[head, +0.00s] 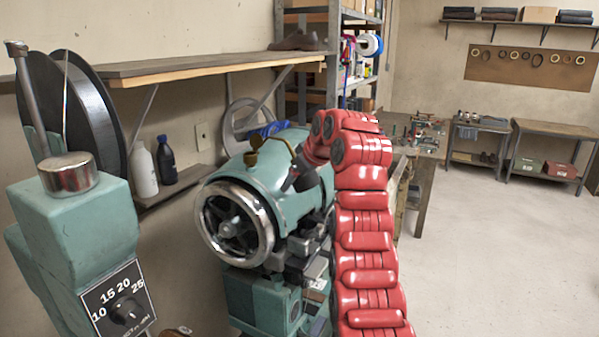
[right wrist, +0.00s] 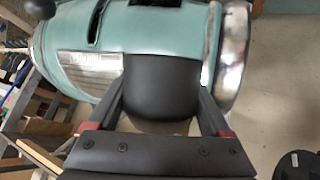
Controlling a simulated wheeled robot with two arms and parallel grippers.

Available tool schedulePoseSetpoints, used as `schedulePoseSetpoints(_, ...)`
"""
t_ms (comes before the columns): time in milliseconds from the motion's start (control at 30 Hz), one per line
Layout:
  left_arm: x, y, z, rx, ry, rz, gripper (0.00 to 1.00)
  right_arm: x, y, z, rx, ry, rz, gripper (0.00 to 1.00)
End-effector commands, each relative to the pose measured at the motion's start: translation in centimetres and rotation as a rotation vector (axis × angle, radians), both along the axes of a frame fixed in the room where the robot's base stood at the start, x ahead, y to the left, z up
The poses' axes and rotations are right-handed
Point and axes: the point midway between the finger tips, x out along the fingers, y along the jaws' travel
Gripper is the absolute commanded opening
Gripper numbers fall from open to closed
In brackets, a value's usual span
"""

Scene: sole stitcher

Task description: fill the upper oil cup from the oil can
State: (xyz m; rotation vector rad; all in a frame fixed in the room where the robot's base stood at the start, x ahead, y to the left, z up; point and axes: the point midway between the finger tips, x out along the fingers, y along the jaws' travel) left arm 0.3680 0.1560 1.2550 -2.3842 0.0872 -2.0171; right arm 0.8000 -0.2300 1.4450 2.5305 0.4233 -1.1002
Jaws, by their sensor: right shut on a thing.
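The upper oil cup (head: 252,157) looks like a small brass fitting on top of the green stitcher head (head: 282,185), behind the handwheel (head: 238,222). My right gripper (head: 304,178) is shut on the oil can, just right of the cup. In the right wrist view the can's dark body (right wrist: 162,88) sits between the two fingers, in front of the stitcher head (right wrist: 140,28). My left gripper is not in view.
A wall shelf (head: 200,66) runs behind the stitcher. A white bottle (head: 143,170) and a dark bottle (head: 166,160) stand on a lower ledge. A green post with a dial (head: 124,308) is at front left. Open floor (head: 480,240) lies right.

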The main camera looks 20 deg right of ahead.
Motion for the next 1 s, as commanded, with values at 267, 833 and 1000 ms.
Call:
schedulePoseSetpoints(267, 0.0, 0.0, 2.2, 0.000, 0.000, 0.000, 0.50, 0.3, 0.4, 0.6, -0.025, 0.025, 0.001, 0.33)
schedulePoseSetpoints(833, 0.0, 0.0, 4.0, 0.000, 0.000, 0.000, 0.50, 1.1, 1.3, 0.5, -0.116, 0.116, 0.003, 0.33)
schedulePoseSetpoints(1000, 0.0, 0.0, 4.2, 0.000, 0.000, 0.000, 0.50, 1.5, 1.4, 0.7, -0.137, 0.141, 0.000, 0.33)
